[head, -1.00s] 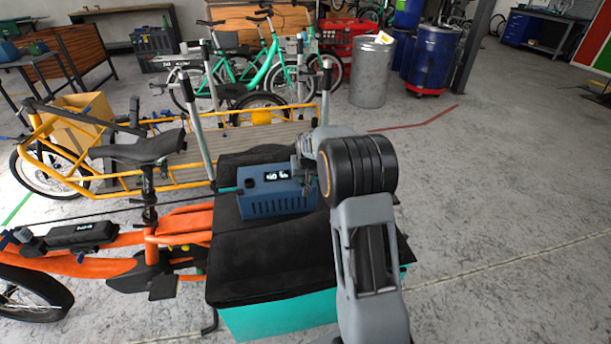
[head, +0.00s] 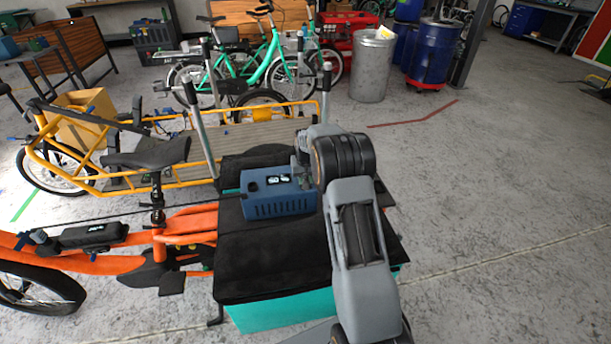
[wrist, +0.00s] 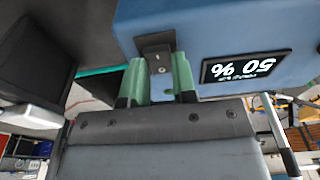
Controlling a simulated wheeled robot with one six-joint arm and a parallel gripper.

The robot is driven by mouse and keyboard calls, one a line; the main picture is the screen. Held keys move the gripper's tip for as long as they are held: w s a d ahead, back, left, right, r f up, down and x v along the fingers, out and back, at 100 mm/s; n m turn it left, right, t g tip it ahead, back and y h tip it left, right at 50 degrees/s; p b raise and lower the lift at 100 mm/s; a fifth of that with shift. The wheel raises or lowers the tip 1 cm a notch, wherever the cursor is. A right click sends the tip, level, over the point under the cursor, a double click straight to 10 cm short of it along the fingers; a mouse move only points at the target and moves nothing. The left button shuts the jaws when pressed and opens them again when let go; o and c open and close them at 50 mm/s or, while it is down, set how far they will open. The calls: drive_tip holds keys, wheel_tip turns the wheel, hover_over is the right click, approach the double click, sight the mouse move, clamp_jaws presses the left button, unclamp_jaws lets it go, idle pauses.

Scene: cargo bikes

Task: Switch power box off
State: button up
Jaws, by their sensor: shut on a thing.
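The blue power box (head: 278,208) sits on the black padded top of the cargo bike's teal box. Its lit display reads 50 % and shows upside down in the wrist view (wrist: 245,67). A dark switch piece (wrist: 155,42) sticks out from the power box beside the display. My gripper (wrist: 160,78) has green fingertips, one on each side of this piece, and is shut on it. In the head view my gripper (head: 302,172) is at the right end of the power box, partly hidden by my wrist. The switch's on or off position cannot be told.
The orange cargo bike (head: 190,224) carries the teal box (head: 285,313). A yellow cargo bike (head: 240,140) stands close behind it. A metal bin (head: 372,68) and blue barrels (head: 432,52) stand farther back. The floor at the right is clear.

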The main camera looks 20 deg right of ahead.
drive_tip(key=o, duration=0.9)
drive_tip(key=shift+r, duration=0.1)
drive_tip(key=r, duration=0.4)
drive_tip(key=s+r, duration=0.1)
drive_tip(key=r, duration=0.4)
drive_tip(key=r+p, duration=0.1)
drive_tip(key=r, duration=0.3)
drive_tip(key=shift+s+a+r, duration=0.2)
drive_tip(key=shift+s+r, duration=0.1)
drive_tip(key=shift+s, duration=0.1)
